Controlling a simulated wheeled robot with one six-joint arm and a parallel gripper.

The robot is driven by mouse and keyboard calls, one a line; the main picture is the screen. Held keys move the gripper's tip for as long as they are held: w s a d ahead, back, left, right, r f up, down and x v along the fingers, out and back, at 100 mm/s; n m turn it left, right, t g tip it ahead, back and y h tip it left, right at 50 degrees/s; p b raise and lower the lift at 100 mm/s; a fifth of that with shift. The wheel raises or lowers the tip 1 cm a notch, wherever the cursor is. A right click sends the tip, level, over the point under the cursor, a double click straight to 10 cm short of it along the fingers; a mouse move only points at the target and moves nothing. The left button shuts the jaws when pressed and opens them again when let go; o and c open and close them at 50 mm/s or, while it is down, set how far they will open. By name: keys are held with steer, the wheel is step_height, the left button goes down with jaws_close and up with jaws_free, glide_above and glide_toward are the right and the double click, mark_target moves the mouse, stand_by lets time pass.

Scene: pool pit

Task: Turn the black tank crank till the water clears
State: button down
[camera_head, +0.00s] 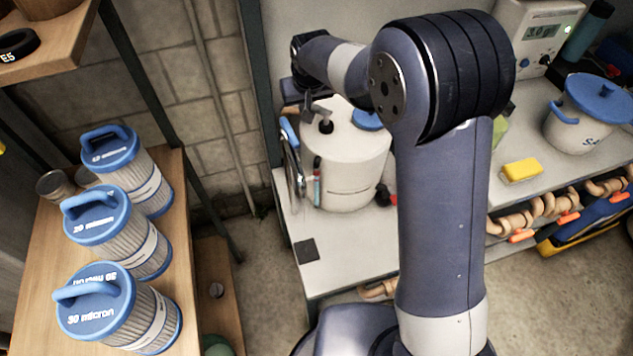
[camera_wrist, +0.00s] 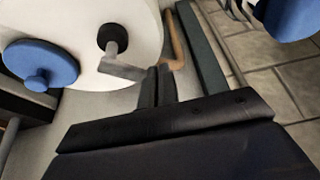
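The white tank (camera_head: 345,165) stands on the bench in the head view, and its rounded top (camera_wrist: 80,35) fills the upper left of the wrist view. The black tank crank (camera_head: 325,124) sits on the tank top; in the wrist view its hub (camera_wrist: 111,38) is upright and its grey arm (camera_wrist: 122,70) runs right to my fingertips. My gripper (camera_wrist: 157,75) has its two dark fingers close together at the end of the crank arm. I cannot tell whether they grip it. In the head view my gripper is small and partly hidden by my arm. The water is not visible.
The tank's blue cap (camera_wrist: 38,65) is beside the crank. Three blue-topped filter cartridges (camera_head: 95,300) stand on a wooden shelf at left. A yellow block (camera_head: 521,169), a white pot with a blue lid (camera_head: 590,115) and a meter (camera_head: 540,30) are on the right bench.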

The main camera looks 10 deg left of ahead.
steer(key=shift+w, duration=0.65)
step_height(320, 180, up, 8)
steer(key=p, duration=0.5)
steer(key=shift+p, duration=0.35)
steer(key=shift+f, duration=0.15)
